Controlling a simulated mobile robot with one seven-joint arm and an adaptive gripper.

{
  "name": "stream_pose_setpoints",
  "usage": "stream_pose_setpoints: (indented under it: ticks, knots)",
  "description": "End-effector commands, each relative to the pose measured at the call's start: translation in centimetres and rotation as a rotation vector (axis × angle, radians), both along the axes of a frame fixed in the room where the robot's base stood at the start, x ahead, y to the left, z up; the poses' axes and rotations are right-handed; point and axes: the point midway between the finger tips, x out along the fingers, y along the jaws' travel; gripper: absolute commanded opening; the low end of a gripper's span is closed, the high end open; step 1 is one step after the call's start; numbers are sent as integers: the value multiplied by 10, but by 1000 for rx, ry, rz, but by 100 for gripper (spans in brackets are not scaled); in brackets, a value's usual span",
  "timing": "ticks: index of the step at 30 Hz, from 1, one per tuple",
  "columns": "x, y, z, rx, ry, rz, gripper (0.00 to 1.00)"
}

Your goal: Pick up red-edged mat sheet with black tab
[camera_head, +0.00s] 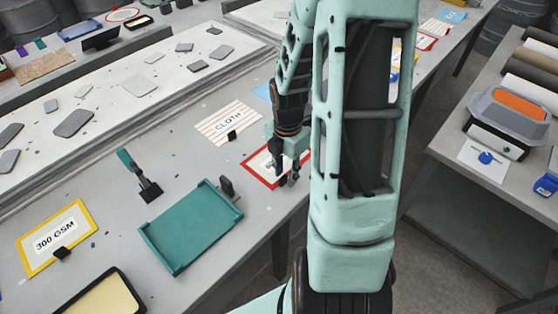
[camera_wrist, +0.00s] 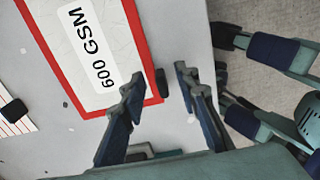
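The red-edged mat sheet (camera_wrist: 75,22) carries a white "600 GSM" label and lies flat on the grey table, seen in the wrist view. Its black tab (camera_wrist: 161,83) stands at the sheet's edge, between the lines of my fingers. My gripper (camera_wrist: 159,78) is open, with one finger on each side of the tab in the picture; I see no contact. In the head view the red-edged sheet (camera_head: 254,168) is partly hidden by my arm and gripper (camera_head: 288,181). My fingers are over its right part, and the tab cannot be made out there.
A striped "CLOTH" sheet (camera_head: 222,117) with a black tab lies behind. A teal tray (camera_head: 188,237), a teal-handled tool (camera_head: 133,166) and a yellow-edged "300 GSM" sheet (camera_head: 28,257) are nearer. The table edge is close to the red-edged sheet. A scale (camera_head: 492,144) stands on another table.

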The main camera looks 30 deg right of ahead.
Motion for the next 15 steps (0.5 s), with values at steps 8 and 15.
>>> stream_pose_setpoints:
  ticks: [8, 15]
  knots:
    - [0, 0, -6, -1, -1, 0, 29]
    - [0, 0, -5, -1, -1, 0, 6]
